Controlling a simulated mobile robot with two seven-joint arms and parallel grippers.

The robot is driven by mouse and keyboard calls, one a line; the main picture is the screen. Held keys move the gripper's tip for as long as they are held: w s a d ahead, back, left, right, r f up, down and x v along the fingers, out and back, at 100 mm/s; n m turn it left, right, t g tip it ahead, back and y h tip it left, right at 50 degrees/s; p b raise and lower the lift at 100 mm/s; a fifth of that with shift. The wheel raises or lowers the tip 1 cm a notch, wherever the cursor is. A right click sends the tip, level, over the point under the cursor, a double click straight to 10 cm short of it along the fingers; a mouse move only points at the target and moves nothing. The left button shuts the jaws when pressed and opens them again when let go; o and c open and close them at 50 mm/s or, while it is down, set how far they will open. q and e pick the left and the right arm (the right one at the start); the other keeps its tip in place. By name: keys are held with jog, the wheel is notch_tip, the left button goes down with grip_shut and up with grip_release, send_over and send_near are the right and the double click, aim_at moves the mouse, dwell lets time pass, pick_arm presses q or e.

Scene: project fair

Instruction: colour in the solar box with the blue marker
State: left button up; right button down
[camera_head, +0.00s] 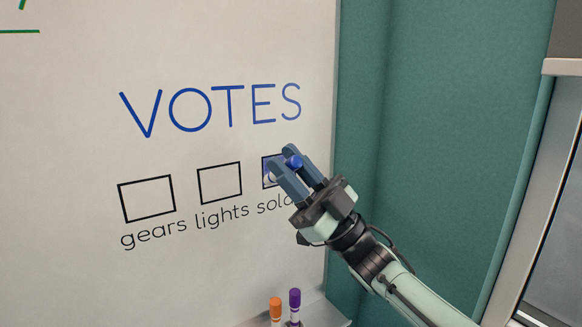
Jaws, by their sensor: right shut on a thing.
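The whiteboard (70,120) carries the blue word VOTES and a row of black-outlined boxes labelled gears, lights and solar. The solar box (267,171) is the rightmost; my right gripper covers most of it, and some blue-purple colour shows inside its visible part. My right gripper (281,166) is in front of this box, shut on the blue marker (295,161), of which only a blue end shows between the fingers. Whether the marker's tip touches the board is hidden. My left gripper is not in view.
An orange-capped marker (275,308) and a purple-capped marker (295,300) stand at the ledge (325,311) below the board. The gears box (147,198) and the lights box (219,183) are empty. A teal curtain or wall (440,110) is at the right.

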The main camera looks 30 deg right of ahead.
jog(key=shift+w+p, duration=0.4)
jog(key=shift+w, duration=0.5)
